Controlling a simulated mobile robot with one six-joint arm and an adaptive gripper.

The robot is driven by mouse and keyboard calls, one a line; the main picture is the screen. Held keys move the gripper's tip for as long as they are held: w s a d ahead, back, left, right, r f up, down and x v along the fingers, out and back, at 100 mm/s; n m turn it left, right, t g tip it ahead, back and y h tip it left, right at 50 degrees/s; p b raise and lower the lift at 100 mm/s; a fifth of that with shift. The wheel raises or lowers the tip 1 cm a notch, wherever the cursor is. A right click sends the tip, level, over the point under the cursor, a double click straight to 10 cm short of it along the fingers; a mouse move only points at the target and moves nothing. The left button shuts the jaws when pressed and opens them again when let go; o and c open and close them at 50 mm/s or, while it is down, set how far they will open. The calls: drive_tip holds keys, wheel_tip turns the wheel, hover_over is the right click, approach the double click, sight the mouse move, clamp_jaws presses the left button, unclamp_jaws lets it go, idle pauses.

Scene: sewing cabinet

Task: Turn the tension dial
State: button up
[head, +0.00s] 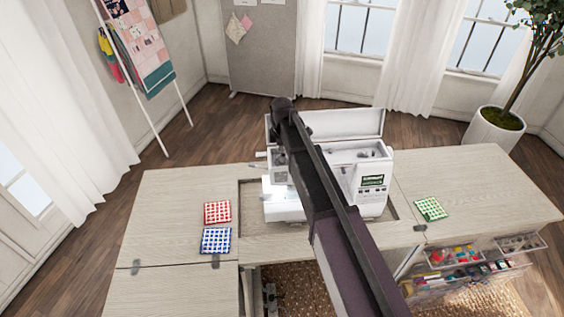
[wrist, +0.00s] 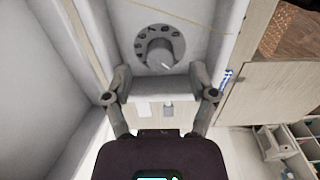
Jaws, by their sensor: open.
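The white sewing machine (head: 372,200) stands in the recess of the cabinet with its top lid raised. My arm crosses in front of its middle and hides part of it. In the wrist view a round grey dial (wrist: 160,50) has dark markings around its ring and a raised knob with a small pale mark. My gripper (wrist: 161,80) is open, its two fingers spread either side of the dial's lower edge. The fingers look apart from the knob, and nothing is between them. In the head view I cannot make out the gripper or the dial clearly.
Red (head: 217,212) and blue (head: 216,241) checked cloth squares lie left of the machine, a green one (head: 431,208) right. Open drawers (head: 455,256) with sewing supplies sit at the lower right. A thin thread (wrist: 190,20) runs near the dial. The left worktop (head: 160,205) is mostly bare.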

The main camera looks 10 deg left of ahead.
drive_tip(key=shift+f+b, duration=0.8)
drive_tip(key=shift+f, duration=0.35)
clamp_jaws()
